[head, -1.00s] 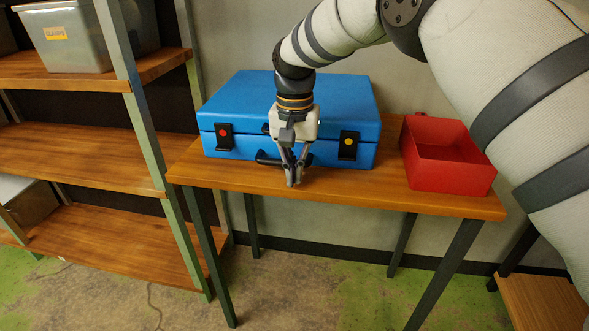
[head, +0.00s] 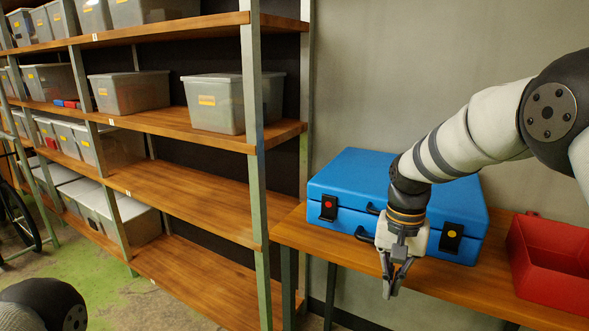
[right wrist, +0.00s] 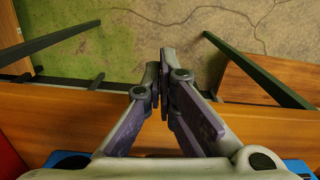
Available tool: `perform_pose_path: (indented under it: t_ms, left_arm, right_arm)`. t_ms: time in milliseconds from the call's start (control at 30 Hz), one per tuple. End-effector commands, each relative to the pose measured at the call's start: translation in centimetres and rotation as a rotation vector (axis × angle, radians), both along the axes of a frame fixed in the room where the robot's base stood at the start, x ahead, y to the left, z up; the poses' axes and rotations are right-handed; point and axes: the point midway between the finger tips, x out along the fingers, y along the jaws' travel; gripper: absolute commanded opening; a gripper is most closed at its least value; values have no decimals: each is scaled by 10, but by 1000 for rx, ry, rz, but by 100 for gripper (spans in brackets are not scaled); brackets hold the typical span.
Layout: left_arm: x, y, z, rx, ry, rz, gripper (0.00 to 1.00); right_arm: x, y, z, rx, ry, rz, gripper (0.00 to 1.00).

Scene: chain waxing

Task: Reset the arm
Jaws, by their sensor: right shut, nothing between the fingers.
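My right gripper (head: 394,283) hangs in front of the blue case, pointing down near the front edge of the wooden table. Its fingers are shut with nothing between them; they also show shut in the right wrist view (right wrist: 162,75). The blue case (head: 375,180) lies closed on the table (head: 462,289), with a red-dotted latch (head: 328,207) and a yellow-dotted latch (head: 451,237). The gripper partly hides its front and handle. A dark rounded part of my left arm (head: 45,305) shows at the bottom left; the left gripper is not seen.
A red open bin (head: 548,290) stands on the table right of the case. A tall shelf (head: 190,205) with several grey bins (head: 215,105) fills the left. A dark wheel (head: 15,220) stands at the far left. Bare floor (right wrist: 215,30) lies below the fingers.

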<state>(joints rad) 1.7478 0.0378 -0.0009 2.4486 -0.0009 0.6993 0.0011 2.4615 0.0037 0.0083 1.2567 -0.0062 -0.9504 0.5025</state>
Motion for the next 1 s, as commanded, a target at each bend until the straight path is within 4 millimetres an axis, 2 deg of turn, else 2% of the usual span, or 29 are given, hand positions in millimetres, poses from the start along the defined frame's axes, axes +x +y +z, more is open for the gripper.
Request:
perform_pose_path:
  t_ms: [33,100,167,200,267,300,367,400,500,533,600,700,1000]
  left_arm:
    - [3,0,3,-1,-11,0,0]
    - [6,0,6,0,-20,0,0]
    - [8,0,8,0,-29,0,0]
    - [10,0,10,-1,-34,0,0]
    - [12,0,12,0,-43,0,0]
    - [14,0,14,0,-49,0,0]
    - [17,0,16,0,-58,2,0]
    - [18,0,18,0,-63,2,0]
    - [21,0,21,-1,-74,2,0]
    - [22,0,21,-1,-76,2,0]
    - [23,0,22,-1,-79,2,0]
    - [23,0,23,0,-80,2,0]
    - [23,0,23,0,-80,2,0]
  right_arm:
    - [-26,-1,-43,4,32,32,0]
    - [-66,-2,-101,11,54,88,0]
    - [-108,-2,-143,16,72,136,0]
    - [-140,-3,-168,21,85,168,0]
    - [-192,-3,-197,28,103,216,0]
    - [-230,-3,-211,33,117,249,0]
    - [-285,-4,-223,40,133,297,0]
    - [-320,-4,-225,45,144,328,0]
    - [-389,-4,-218,54,162,393,0]
    - [-404,-4,-214,56,167,409,0]
    - [-429,-4,-206,59,173,437,0]
    - [-444,-4,-200,62,175,455,0]
    - [-444,-4,-199,61,175,456,0]
